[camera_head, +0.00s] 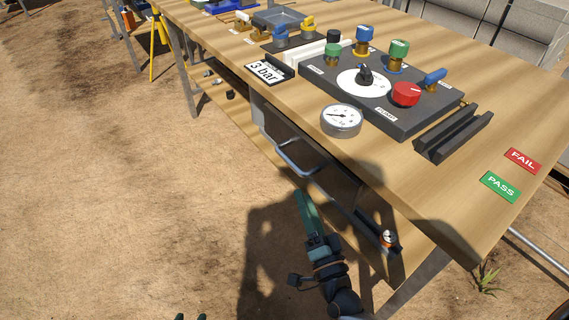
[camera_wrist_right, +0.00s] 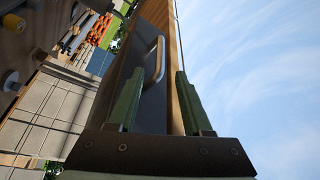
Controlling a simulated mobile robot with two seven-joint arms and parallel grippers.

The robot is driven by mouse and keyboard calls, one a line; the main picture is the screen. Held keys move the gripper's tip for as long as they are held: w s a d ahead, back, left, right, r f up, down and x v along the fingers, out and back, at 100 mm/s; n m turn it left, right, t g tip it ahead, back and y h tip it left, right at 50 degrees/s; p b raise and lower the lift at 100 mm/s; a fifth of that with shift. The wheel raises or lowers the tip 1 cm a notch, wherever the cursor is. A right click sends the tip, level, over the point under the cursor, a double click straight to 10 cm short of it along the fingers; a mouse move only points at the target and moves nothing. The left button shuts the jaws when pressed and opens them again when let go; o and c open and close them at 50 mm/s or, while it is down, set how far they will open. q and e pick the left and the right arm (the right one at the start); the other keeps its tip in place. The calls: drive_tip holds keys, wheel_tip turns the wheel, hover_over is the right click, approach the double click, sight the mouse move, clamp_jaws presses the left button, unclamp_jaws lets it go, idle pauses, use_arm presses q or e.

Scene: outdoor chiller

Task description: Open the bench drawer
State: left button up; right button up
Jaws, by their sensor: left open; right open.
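The bench drawer (camera_head: 290,135) is a grey box under the front edge of the wooden bench, and its front looks shut. Its silver bar handle (camera_head: 297,168) sticks out from the front. My right gripper (camera_head: 303,198) has green fingers and is below and in front of the handle, apart from it. In the right wrist view the handle (camera_wrist_right: 157,60) stands ahead between the two open, empty fingers, in front of the dark drawer face (camera_wrist_right: 152,106).
The bench top (camera_head: 400,185) holds a dark pump panel (camera_head: 372,95), a round gauge (camera_head: 341,120) and a "3 bar" sign (camera_head: 267,72). A lower shelf with a small brass-coloured part (camera_head: 388,239) runs below the drawer. The sandy ground at left is clear.

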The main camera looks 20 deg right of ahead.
sight(291, 161)
drive_tip(key=x, duration=1.1)
drive_tip(key=shift+s+b, duration=0.1)
drive_tip(key=shift+b, duration=0.2)
drive_tip(key=shift+c, duration=0.3)
clamp_jaws()
idle(0.5)
